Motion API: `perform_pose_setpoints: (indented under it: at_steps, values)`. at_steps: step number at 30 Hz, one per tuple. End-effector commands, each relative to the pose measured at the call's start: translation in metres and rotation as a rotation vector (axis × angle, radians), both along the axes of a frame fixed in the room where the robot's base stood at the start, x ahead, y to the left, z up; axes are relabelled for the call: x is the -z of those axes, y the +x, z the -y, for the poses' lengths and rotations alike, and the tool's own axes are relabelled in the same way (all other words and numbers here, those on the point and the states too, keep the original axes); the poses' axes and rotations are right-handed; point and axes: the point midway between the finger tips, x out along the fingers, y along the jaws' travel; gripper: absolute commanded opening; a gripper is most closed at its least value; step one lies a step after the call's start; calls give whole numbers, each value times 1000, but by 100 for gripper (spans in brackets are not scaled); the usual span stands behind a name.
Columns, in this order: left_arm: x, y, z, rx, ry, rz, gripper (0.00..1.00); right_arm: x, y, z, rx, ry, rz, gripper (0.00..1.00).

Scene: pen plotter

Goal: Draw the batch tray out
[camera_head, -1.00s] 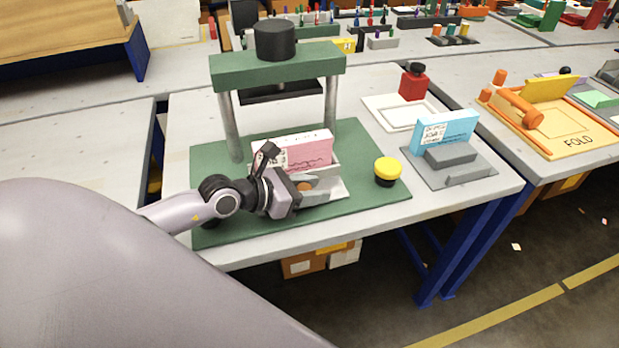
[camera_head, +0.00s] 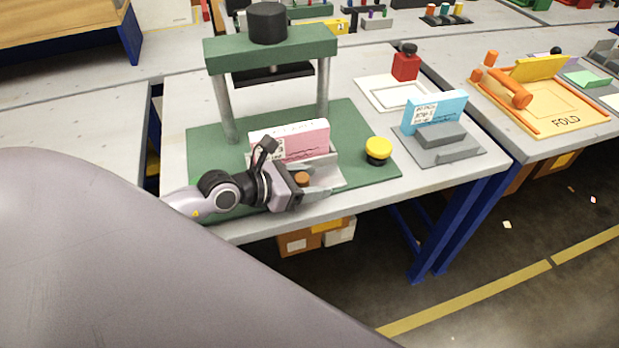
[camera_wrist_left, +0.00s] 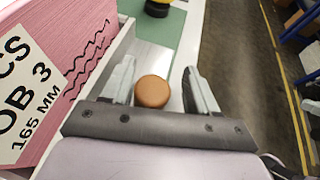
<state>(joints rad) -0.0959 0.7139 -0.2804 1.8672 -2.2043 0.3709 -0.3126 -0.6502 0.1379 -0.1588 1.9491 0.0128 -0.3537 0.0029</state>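The pale grey batch tray (camera_head: 328,166) sits on the green base of the press, its front side towards me. A pink box (camera_head: 302,141) stands upright in it. A brown knob (camera_head: 302,179) is at the tray's front. My left gripper (camera_head: 319,183) is open with the knob between its fingers. In the left wrist view the knob (camera_wrist_left: 152,91) lies against or very near the left finger, and a gap shows before the right finger. The tray wall (camera_wrist_left: 105,72) is left of the fingers. My right gripper is not in view.
The green press frame (camera_head: 270,47) stands over the base behind the tray. A yellow button (camera_head: 378,147) is to the tray's right. A grey stand (camera_head: 440,150) with a blue box is farther right. The table's front edge is close to my gripper, with open floor beyond.

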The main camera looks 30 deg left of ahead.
Motion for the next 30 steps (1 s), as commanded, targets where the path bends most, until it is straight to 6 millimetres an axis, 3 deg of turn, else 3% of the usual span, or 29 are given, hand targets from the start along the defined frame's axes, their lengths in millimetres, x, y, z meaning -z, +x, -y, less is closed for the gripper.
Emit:
perform_pose_setpoints:
  at_steps: [8, 21, 30]
  values:
    - [-3, -4, -5, -3, 4, 2, 59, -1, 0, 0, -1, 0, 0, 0]
    - [-21, -46, -27, -1, 3, -2, 59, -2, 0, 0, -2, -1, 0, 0]
    - [-28, -57, -33, -1, 1, 2, 59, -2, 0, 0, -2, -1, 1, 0]
